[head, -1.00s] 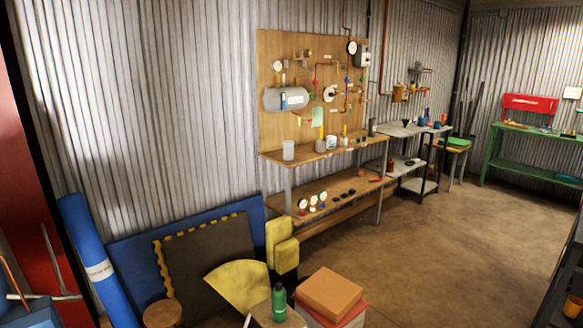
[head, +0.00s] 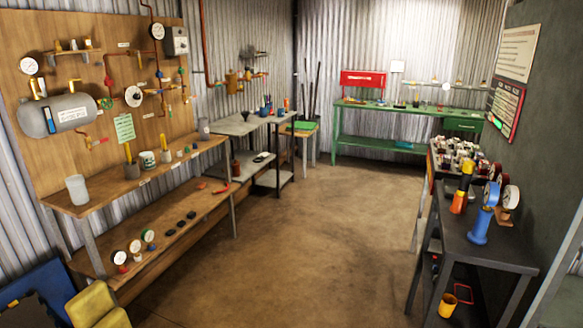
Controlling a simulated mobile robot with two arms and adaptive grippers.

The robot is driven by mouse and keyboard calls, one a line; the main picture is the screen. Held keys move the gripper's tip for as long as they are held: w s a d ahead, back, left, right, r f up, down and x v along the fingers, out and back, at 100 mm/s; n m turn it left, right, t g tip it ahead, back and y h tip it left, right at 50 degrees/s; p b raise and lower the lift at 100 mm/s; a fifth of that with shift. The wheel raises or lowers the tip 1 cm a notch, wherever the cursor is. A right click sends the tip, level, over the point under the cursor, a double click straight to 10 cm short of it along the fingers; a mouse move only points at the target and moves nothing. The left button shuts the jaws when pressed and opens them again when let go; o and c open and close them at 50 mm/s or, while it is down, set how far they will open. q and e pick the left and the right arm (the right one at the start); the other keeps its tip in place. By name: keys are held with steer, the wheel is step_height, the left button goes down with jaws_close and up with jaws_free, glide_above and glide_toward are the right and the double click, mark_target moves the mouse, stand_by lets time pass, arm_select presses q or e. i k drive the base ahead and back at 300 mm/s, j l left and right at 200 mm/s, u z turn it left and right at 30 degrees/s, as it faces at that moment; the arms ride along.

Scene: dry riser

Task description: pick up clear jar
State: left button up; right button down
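A clear, whitish jar (head: 77,190) stands upright at the near left end of the upper shelf of the wooden bench (head: 135,180), against the wooden wall board. It looks empty. Neither of my grippers is in the head view, so I cannot see whether they are open or shut.
Gauges (head: 134,246) and small black parts stand on the bench's lower shelf. A grey table (head: 240,124) and a green workbench (head: 410,112) stand farther back. A dark table (head: 480,250) with a blue gauge stand (head: 482,222) is at right. The middle floor (head: 310,220) is clear.

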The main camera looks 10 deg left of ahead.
mark_target(75, 185)
steer(key=i+l, duration=0.1)
steer(key=i, duration=0.55)
steer(key=i+l, duration=0.1)
steer(key=i, duration=0.5)
steer(key=i+l, duration=0.15)
steer(key=i, duration=0.5)
steer(key=i+j+u, duration=0.2)
steer(key=i+u, duration=0.25)
steer(key=i, duration=0.2)
steer(key=i+u, duration=0.4)
steer(key=i, duration=0.2)
steer(key=i+l+u, duration=0.3)
steer(key=i+u, duration=0.15)
steer(key=i, duration=0.2)
